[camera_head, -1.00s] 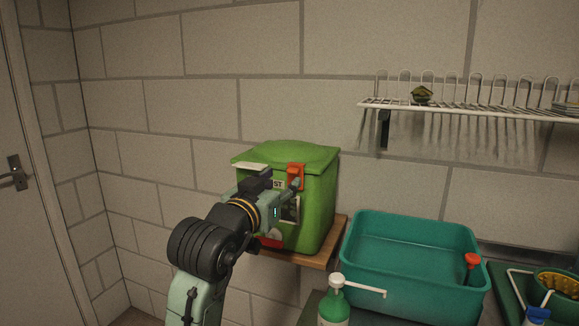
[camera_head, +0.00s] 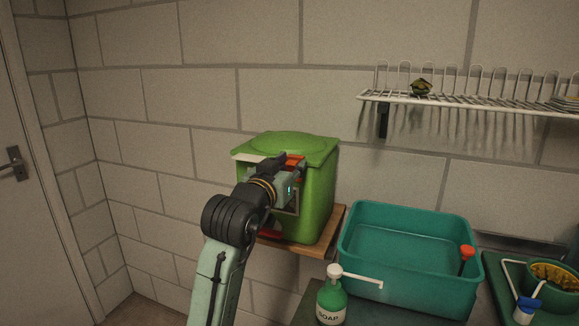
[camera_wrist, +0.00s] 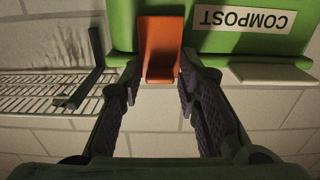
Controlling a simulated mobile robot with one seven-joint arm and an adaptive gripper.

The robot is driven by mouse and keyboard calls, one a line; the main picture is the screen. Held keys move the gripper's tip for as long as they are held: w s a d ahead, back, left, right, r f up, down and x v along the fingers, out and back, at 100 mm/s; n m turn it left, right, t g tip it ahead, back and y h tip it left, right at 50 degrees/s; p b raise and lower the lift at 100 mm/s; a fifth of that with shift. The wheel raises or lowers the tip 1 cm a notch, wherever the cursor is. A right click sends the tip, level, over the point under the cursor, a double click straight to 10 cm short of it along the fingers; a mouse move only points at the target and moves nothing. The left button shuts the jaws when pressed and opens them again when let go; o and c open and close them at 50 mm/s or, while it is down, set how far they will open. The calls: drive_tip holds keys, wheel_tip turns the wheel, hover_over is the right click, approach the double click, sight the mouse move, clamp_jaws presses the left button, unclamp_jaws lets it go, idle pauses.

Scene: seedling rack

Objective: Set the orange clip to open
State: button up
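The orange clip (camera_head: 295,159) is at the front lid edge of the green compost bin (camera_head: 318,190). In the wrist view, which shows the bin upside down, the clip (camera_wrist: 160,45) is a flat orange tab reaching past the lid edge. My gripper (camera_head: 283,163) is at the bin's front, partly covering the clip. In the wrist view my gripper (camera_wrist: 160,85) is open, with one dark finger on each side of the clip's end. Gaps show between fingers and clip, and nothing is held. Whether the clip is latched I cannot tell.
The bin stands on a wooden shelf (camera_head: 325,240). A teal basin (camera_head: 400,285) and a green soap bottle (camera_head: 331,300) are to the right. A white wire rack (camera_head: 460,103) hangs on the block wall. A pale tab (camera_wrist: 270,74) is on the lid edge beside the clip.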

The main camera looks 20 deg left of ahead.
clamp_jaws()
drive_tip(key=shift+f, duration=0.1)
